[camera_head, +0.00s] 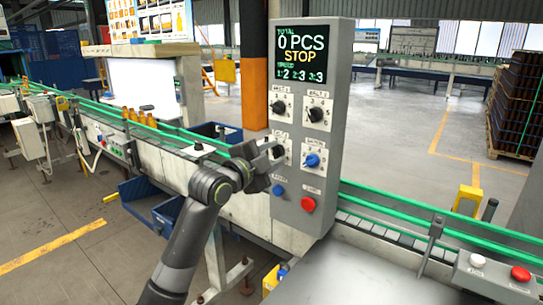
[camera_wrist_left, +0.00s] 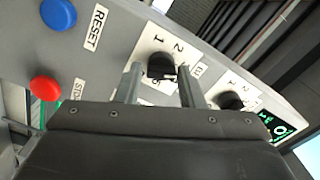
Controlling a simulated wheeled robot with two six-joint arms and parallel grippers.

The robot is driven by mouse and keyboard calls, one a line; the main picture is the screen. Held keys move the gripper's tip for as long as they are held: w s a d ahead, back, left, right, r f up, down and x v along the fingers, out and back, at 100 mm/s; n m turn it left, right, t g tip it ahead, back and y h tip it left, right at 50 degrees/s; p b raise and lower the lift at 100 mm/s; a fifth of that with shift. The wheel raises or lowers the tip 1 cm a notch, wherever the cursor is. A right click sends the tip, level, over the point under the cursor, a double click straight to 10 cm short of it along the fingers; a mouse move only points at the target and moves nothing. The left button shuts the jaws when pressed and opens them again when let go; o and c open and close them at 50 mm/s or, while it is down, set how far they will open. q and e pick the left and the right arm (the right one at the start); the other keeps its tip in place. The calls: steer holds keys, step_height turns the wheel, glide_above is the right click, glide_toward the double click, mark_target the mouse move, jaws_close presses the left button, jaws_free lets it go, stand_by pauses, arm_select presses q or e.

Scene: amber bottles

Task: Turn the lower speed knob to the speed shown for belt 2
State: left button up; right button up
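The grey control panel (camera_head: 330,100) stands upright. Its display (camera_head: 301,56) reads 0 PCS, STOP, and a speed row that looks like 1:2, 2:3, 3:3. The lower left black knob (camera_head: 278,152) is partly behind my left gripper (camera_head: 268,158). In the left wrist view, the two fingers of my left gripper (camera_wrist_left: 160,86) stand apart on either side of this black knob (camera_wrist_left: 161,66), with gaps visible. Its pointer setting is unclear. Another black knob (camera_wrist_left: 230,100) shows to the right there. My right gripper is out of view.
Two upper black knobs (camera_head: 316,114) and a lower right blue knob (camera_head: 312,160) share the panel. A blue button (camera_head: 279,190) and red button (camera_head: 308,204) sit below. Green-railed conveyors (camera_head: 450,232) flank the panel.

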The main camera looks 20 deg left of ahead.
arm_select(q)
steer(key=shift+o, duration=1.2)
steer(key=b+v, duration=0.3)
steer(key=v, duration=1.4)
steer(key=shift+s, duration=0.2)
steer(key=shift+a, duration=0.15)
